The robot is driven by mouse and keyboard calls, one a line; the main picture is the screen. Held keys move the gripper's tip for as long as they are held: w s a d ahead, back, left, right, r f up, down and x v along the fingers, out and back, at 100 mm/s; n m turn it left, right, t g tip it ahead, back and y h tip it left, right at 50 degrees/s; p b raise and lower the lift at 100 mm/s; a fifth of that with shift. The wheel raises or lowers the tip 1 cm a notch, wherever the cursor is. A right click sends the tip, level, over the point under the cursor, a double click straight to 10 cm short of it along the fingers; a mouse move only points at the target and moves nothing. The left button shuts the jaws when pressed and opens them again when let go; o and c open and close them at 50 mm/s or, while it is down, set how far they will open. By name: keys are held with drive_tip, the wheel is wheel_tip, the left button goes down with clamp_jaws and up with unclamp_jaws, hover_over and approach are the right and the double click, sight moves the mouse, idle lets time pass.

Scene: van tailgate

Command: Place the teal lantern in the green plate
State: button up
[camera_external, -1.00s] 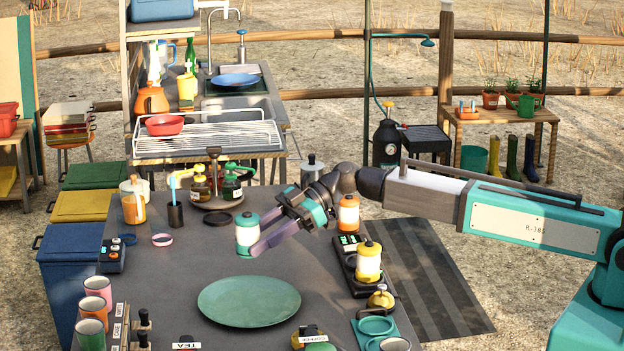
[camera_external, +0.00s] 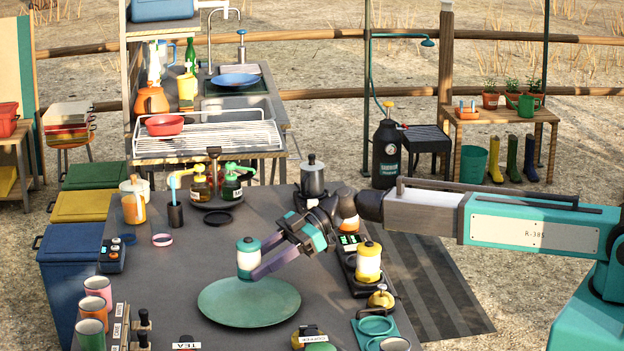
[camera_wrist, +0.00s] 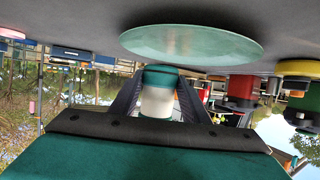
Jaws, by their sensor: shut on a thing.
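The teal lantern (camera_external: 248,260), with a cream body and teal cap and base, is held between the fingers of my gripper (camera_external: 258,268). It is upright in the external view, at the far edge of the green plate; a small gap or contact below it cannot be told. The green plate (camera_external: 249,304) lies flat and empty on the grey table. In the wrist view the lantern (camera_wrist: 158,95) sits between both fingers, with the plate (camera_wrist: 190,43) beyond it.
A yellow lantern (camera_external: 368,264) and an orange lantern (camera_external: 348,222) stand to the right. Several cups (camera_external: 92,334) line the left edge. A coffee-labelled jar (camera_external: 308,338) is close to the plate's front right. The table left of the plate is clear.

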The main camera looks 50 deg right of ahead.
sight(259, 292)
drive_tip(key=shift+f, duration=0.2)
drive_tip(key=shift+f+p, duration=0.4)
drive_tip(key=shift+f, duration=1.45)
drive_tip(key=shift+f, duration=0.1)
drive_tip(key=o, duration=1.1)
drive_tip(key=shift+r, duration=0.2)
drive_tip(key=b+v, duration=0.1)
drive_tip(key=v, duration=0.2)
drive_tip(key=shift+s+d+f, duration=0.1)
wheel_tip(259, 292, up, 5)
drive_tip(key=shift+f+b, duration=0.15)
drive_tip(key=shift+b, duration=0.3)
drive_tip(key=shift+r, duration=1.2)
